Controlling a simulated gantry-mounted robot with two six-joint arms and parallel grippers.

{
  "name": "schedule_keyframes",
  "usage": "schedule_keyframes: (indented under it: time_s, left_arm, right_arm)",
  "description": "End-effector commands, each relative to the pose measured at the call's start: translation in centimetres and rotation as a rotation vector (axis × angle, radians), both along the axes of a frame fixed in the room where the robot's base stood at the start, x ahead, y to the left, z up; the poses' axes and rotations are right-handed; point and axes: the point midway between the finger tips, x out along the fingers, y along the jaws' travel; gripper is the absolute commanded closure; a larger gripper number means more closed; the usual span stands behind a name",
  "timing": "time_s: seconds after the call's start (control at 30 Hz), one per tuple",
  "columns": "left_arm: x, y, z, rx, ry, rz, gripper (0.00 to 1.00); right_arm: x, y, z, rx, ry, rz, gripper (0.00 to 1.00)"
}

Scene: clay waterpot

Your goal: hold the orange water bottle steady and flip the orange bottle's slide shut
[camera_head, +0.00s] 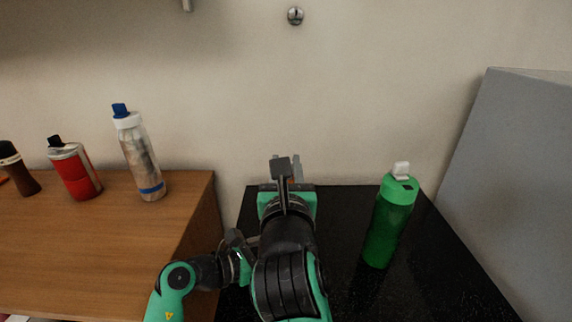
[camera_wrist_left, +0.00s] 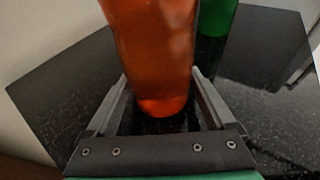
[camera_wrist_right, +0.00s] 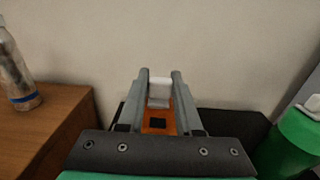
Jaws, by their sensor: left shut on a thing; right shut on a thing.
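The orange bottle (camera_wrist_left: 155,45) stands on the black speckled counter, between the two fingers of my left gripper (camera_wrist_left: 158,88), which is shut on its lower body. In the right wrist view its orange top (camera_wrist_right: 155,114) shows a small dark square and a white slide (camera_wrist_right: 159,90). My right gripper (camera_wrist_right: 160,76) is shut with its fingertips on either side of the white slide. In the head view my right gripper (camera_head: 286,166) and arm hide nearly all of the bottle. My left gripper (camera_head: 238,245) is low at the left and partly hidden.
A green bottle (camera_head: 390,225) with a white slide stands to the right on the black counter (camera_head: 440,260). A wooden cabinet (camera_head: 110,230) at the left bears a metallic bottle (camera_head: 140,160), a red bottle (camera_head: 75,175) and a brown bottle (camera_head: 20,172). A grey panel (camera_head: 515,180) stands at the right.

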Motion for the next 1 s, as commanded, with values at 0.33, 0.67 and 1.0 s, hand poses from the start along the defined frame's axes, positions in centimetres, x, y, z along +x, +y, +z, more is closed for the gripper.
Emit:
schedule_keyframes:
  time_s: [0.33, 0.67, 1.0]
  left_arm:
    - [0.0, 0.1, -0.2, 0.002, 0.002, 0.001, 0.43]
    - [0.0, 0.1, -0.2, 0.002, 0.003, 0.003, 0.43]
    - [0.0, 0.0, -0.1, 0.001, 0.002, 0.001, 0.43]
  right_arm:
    - [-2.8, 0.0, 0.0, 0.001, -0.001, 0.0, 1.0]
    - [-3.0, 0.0, 0.0, 0.0, 0.001, 0.0, 0.61]
    - [-3.0, 0.0, 0.0, 0.0, 0.0, 0.0, 0.35]
